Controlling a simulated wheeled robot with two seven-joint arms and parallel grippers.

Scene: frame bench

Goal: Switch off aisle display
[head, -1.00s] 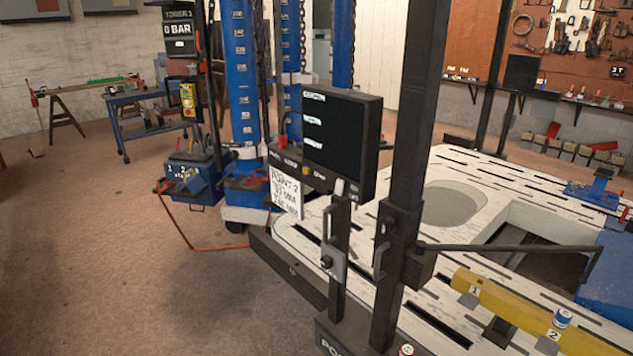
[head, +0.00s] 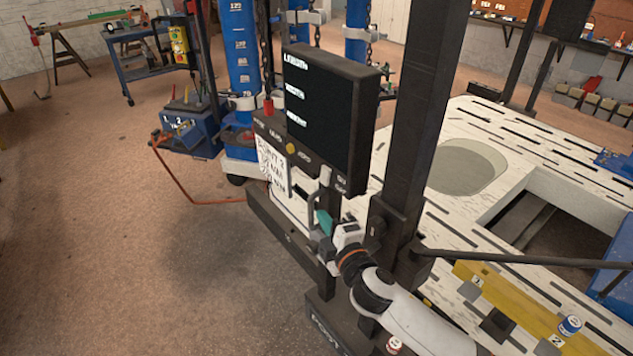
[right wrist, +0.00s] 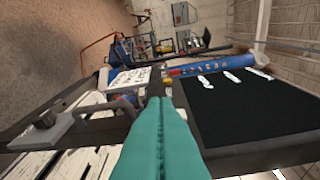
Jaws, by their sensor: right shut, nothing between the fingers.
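The display (head: 322,112) is a dark screen in a black housing on a post, with several lines of white text lit on it. Below it runs a dark strip with small labels and a yellow button (head: 290,148). A small white part (head: 325,175) sits under the housing; I cannot tell if it is a switch. My right gripper (head: 322,218), with teal fingers, is below the display, apart from the screen. In the right wrist view its fingers (right wrist: 159,104) are shut and empty, with the screen (right wrist: 235,108) to their right. My left gripper is not in view.
A thick black post (head: 408,110) stands right of the display. A white handwritten sheet (head: 272,172) hangs below the strip. A slotted white bench (head: 480,230) with a yellow rail (head: 510,300) lies to the right. The floor at left is mostly clear.

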